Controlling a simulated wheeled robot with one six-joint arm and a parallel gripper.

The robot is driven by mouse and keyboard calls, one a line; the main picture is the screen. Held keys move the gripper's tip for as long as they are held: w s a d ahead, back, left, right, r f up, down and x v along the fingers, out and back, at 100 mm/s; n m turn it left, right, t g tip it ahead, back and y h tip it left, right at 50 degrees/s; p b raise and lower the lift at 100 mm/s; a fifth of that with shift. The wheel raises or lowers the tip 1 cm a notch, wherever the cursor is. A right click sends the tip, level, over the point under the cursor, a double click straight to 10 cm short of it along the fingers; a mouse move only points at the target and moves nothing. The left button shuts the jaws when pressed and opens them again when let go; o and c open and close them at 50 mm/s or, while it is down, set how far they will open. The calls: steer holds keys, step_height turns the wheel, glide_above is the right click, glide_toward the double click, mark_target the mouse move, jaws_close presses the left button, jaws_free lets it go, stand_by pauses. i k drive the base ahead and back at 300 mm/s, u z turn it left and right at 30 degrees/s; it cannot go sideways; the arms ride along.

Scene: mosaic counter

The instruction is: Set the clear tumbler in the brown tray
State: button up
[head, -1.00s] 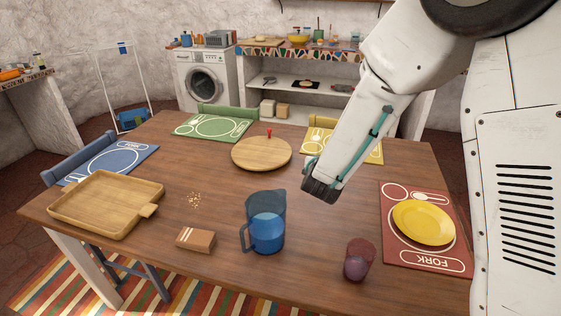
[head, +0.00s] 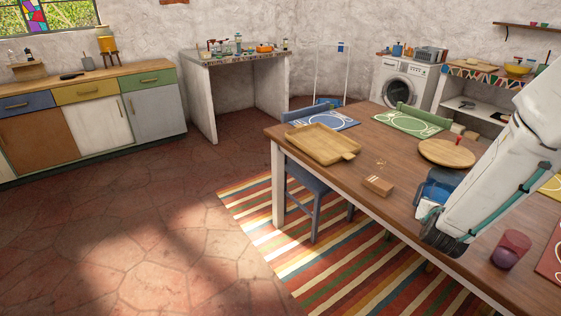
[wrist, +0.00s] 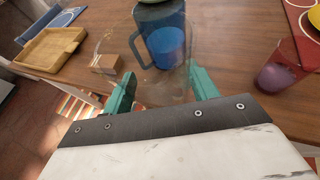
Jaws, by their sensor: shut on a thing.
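My gripper (wrist: 160,90) is shut on the clear tumbler (wrist: 122,45), whose faint, see-through outline rises between the teal fingers in the wrist view. In the head view the end of my arm is at the table's front edge, and the tumbler cannot be made out there. The brown tray (head: 303,150) lies empty on the far left corner of the table, well left of my gripper. It also shows at the upper left of the wrist view (wrist: 50,48).
A blue pitcher (wrist: 165,42) stands behind the tumbler, partly hidden by my arm in the head view. A small brown box (head: 377,187) and crumbs lie between pitcher and tray. A purple-red glass (head: 510,250) stands at right. A blue chair (head: 318,185) is beside the table.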

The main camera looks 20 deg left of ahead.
mark_target(309, 136)
steer(key=z, duration=1)
steer(key=k, duration=0.15)
steer(key=u, duration=2.4)
steer(key=i, duration=2.3)
steer(key=z, duration=0.85)
